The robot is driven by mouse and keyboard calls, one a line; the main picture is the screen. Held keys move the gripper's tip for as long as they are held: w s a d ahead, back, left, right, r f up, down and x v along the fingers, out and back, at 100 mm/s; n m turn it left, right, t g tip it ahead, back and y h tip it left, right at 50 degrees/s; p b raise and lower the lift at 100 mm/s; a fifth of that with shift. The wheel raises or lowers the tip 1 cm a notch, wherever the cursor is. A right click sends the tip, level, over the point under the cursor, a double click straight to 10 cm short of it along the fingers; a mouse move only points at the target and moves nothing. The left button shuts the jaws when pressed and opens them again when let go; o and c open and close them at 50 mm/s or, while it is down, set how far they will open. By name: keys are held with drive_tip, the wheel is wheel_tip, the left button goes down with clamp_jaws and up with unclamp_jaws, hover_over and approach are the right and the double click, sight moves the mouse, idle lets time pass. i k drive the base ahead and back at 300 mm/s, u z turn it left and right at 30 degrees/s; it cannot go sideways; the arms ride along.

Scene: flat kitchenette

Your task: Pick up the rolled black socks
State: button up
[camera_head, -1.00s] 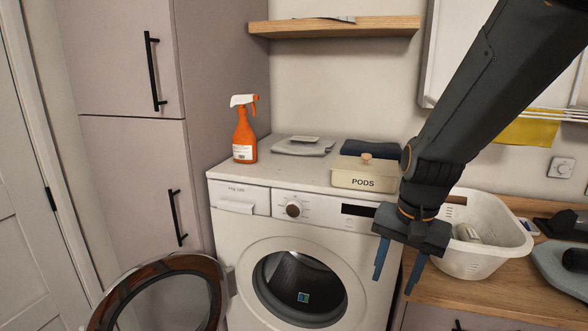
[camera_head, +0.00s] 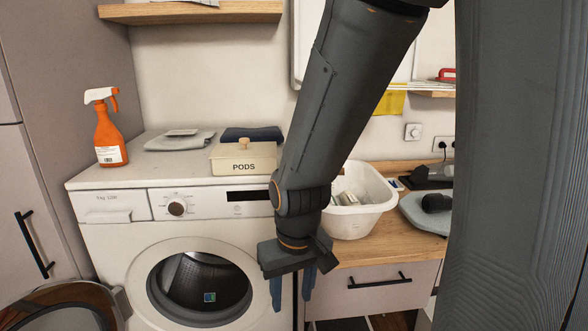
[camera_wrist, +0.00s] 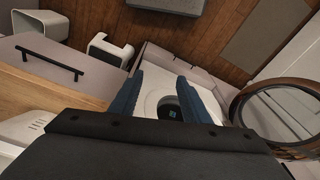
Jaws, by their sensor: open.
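A dark rounded roll (camera_head: 436,203), which looks like the rolled black socks, lies on a grey flat item (camera_head: 422,214) on the wooden counter at the right in the head view. It is small there, so I cannot be sure of it. My gripper (camera_head: 291,290) hangs pointing down in front of the washing machine's right edge, left of the roll and apart from it. Its two blue fingers are apart with nothing between them. They also show in the wrist view (camera_wrist: 162,85), where I cannot make out the roll.
A white laundry basket (camera_head: 352,222) stands on the counter (camera_head: 385,247) between my arm and the roll. The washing machine (camera_head: 105,236) has its door (camera_head: 62,312) open at lower left. A PODS box (camera_head: 243,160) and orange spray bottle (camera_head: 108,135) stand on top. A dark object (camera_head: 428,180) lies behind the roll.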

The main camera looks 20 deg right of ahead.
sight(435, 203)
drive_tip(key=k, duration=0.5)
drive_tip(key=z, duration=0.2)
drive_tip(key=i, duration=0.45)
drive_tip(key=z, duration=1.2)
drive_tip(key=k, duration=0.4)
drive_tip(key=u, duration=0.15)
drive_tip(key=i, duration=1.25)
drive_tip(key=z, duration=0.55)
